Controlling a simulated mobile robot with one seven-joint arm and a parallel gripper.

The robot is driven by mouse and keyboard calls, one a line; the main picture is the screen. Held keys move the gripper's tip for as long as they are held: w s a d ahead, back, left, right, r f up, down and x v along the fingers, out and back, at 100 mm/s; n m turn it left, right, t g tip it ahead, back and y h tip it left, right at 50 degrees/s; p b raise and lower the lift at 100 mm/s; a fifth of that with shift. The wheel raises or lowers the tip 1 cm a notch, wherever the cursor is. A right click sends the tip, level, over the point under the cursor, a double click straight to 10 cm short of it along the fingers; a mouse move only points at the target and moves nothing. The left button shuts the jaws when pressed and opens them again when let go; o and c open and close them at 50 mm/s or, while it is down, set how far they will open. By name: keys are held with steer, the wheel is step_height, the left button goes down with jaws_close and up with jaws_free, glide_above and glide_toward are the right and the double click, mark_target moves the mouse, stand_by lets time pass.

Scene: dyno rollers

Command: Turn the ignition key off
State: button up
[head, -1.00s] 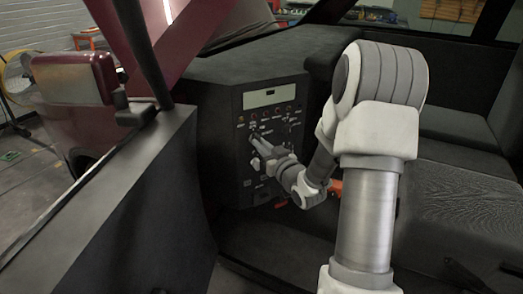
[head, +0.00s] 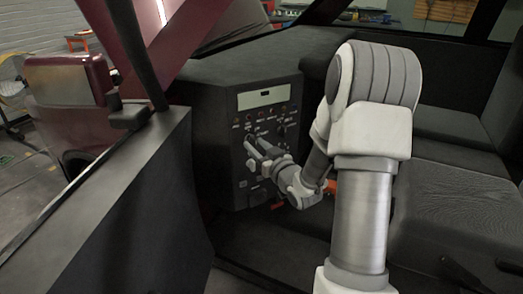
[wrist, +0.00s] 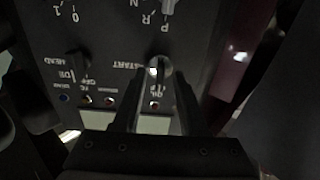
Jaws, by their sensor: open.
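The dark control panel (head: 246,171) of the dashboard is ahead of me in the head view. In the wrist view, which sees the panel upside down, a small metallic ignition key (wrist: 158,66) stands by the START label. My gripper (wrist: 157,82) is open, with one finger on each side of the key; contact with it cannot be made out. In the head view my gripper (head: 255,143) is at the panel face, below the display, and the key cannot be made out there.
A dark knob (wrist: 78,62) by the HEAD label and a gear selector (wrist: 168,8) with P, R, N marks are near the key. A pale display (head: 267,98) and small lamps sit above. The black door (head: 110,200) is at left, seats (head: 450,205) at right.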

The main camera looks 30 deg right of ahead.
steer(key=s+p, duration=1.1)
steer(key=s, duration=0.6)
steer(key=shift+s+d, duration=0.2)
steer(key=shift+d, duration=0.25)
steer(key=shift+w+r, duration=0.1)
